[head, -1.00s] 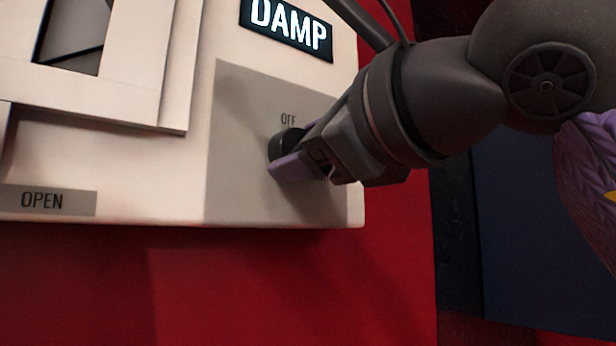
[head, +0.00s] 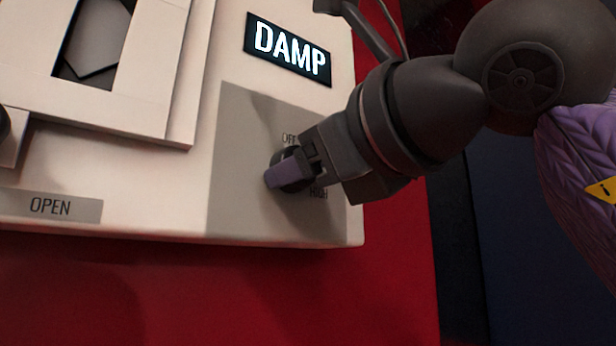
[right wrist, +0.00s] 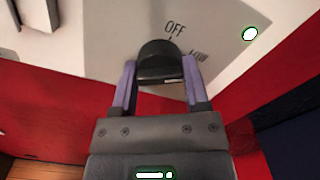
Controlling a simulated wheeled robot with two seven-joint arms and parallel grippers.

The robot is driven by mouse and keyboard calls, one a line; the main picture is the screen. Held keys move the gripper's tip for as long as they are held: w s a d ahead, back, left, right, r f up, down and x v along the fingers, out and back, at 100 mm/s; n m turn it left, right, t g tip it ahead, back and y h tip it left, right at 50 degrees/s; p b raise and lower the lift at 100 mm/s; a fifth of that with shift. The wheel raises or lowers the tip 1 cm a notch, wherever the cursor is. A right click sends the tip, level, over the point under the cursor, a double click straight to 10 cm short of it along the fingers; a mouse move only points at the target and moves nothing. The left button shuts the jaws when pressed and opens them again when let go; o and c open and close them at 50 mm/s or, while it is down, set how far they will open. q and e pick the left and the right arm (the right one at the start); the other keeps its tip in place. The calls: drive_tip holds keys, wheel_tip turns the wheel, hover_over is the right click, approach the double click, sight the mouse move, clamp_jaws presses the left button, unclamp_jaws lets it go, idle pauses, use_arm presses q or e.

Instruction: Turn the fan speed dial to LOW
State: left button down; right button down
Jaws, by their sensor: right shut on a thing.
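The fan speed dial (right wrist: 160,62) is a dark round knob on a grey label plate (head: 240,190) at the lower right of the white panel. My right gripper (head: 286,173) is shut on the dial, and its purple fingers (right wrist: 161,80) sit on either side of it in the right wrist view. The OFF label (right wrist: 174,29) is above the dial, and the LOW label (right wrist: 198,56) is to its right, partly legible. My left gripper is not in view.
A lit DAMP sign (head: 290,50) is above the dial plate. An OPEN label (head: 50,206) is at the lower left of the panel, below a framed opening (head: 95,40). A red surface (head: 200,300) lies below the panel.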

drive_tip(key=shift+c, duration=0.4)
unclamp_jaws()
drive_tip(key=b+v, duration=0.3)
drive_tip(key=v, duration=0.7)
